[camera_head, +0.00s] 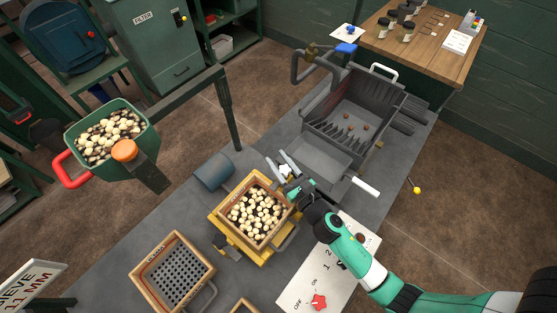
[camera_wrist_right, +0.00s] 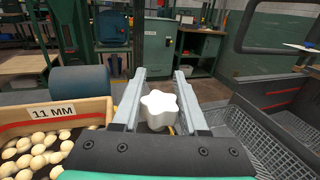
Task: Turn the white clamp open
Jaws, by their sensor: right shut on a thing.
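The white clamp (camera_wrist_right: 159,107) is a star-shaped knob, seen between the two fingers in the right wrist view. It also shows as a small white shape (camera_head: 284,169) in the head view, partly hidden by the fingers. My right gripper (camera_head: 279,161) reaches in from the lower right over the bench, just behind the tray of pale balls. In the right wrist view my right gripper (camera_wrist_right: 159,73) is shut on the knob, with a finger along each side. My left gripper is not in view.
The wooden 11 MM tray (camera_head: 254,211) of pale balls sits on a yellow frame beside the knob. A blue-grey cylinder (camera_head: 214,171) is to its left. A grey metal bin (camera_head: 355,108) stands behind right. An empty sieve (camera_head: 172,274) lies at the front.

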